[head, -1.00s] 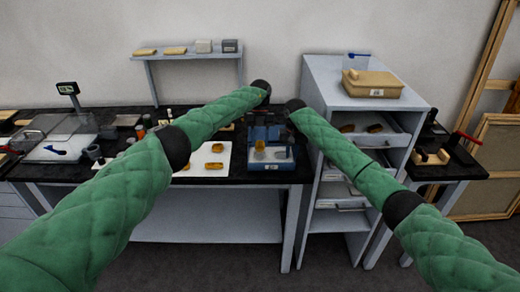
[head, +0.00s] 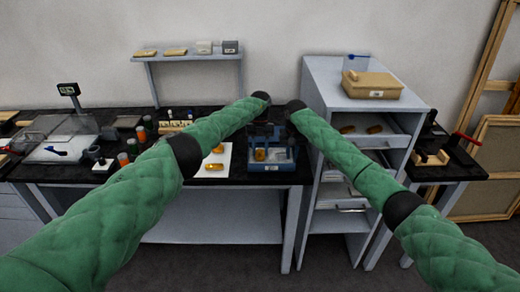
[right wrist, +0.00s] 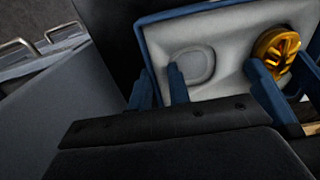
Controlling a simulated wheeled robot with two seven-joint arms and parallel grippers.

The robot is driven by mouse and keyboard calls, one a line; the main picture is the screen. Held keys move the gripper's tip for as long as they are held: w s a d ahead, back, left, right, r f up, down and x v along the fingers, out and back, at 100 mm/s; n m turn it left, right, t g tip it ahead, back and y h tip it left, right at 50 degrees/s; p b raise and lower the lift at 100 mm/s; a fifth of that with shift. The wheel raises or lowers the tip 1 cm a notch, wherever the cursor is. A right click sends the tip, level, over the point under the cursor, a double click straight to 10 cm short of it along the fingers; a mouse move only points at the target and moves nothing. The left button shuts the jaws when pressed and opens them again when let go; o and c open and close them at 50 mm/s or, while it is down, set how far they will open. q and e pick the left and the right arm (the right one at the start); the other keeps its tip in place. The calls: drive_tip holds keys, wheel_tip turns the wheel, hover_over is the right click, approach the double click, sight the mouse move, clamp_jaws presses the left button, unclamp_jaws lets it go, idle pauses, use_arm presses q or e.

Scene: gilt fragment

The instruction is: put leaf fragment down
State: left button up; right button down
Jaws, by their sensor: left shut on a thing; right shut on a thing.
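The gold leaf fragment (head: 261,155) is held by my left gripper (head: 260,138) over the tray or at its lining; I cannot tell whether it touches. The blue tray (head: 270,167) has a pale grey lining with a rounded recess, seen in the right wrist view (right wrist: 225,82). There the ornate fragment (right wrist: 276,46) shows beside blue fingers at the right. My right gripper (right wrist: 159,92) is shut on the tray's left wall in that view, one finger on each side. In the head view my right gripper (head: 285,134) is partly hidden by its arm.
A white sheet (head: 226,155) with gold pieces (head: 215,167) lies left of the tray. A grey cabinet (head: 326,80) with open drawers stands to the right. Bottles (head: 124,159) stand on the black bench at left. A shelf (head: 190,56) hangs behind.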

use_arm(q)
drive_tip(key=shift+x, duration=0.8)
use_arm(e)
drive_tip(key=shift+a+r, duration=0.1)
drive_tip(key=shift+r, duration=0.05)
use_arm(q)
drive_tip(key=o, duration=0.9)
drive_tip(key=shift+w, duration=0.1)
drive_tip(key=shift+r, duration=0.1)
drive_tip(key=shift+w+r, duration=0.2)
drive_tip(key=shift+r, duration=0.35)
use_arm(e)
drive_tip(key=shift+w, duration=0.1)
use_arm(q)
drive_tip(key=shift+w+r, duration=0.25)
drive_tip(key=shift+r, duration=0.05)
drive_tip(key=shift+o, duration=0.4)
drive_tip(key=v, duration=0.4)
drive_tip(key=shift+r, duration=0.45)
drive_tip(key=shift+w+r, duration=0.35)
drive_tip(key=shift+r, duration=0.25)
use_arm(e)
drive_tip(key=shift+f, duration=0.25)
use_arm(q)
drive_tip(key=shift+w+r, duration=0.1)
drive_tip(key=shift+r, duration=0.3)
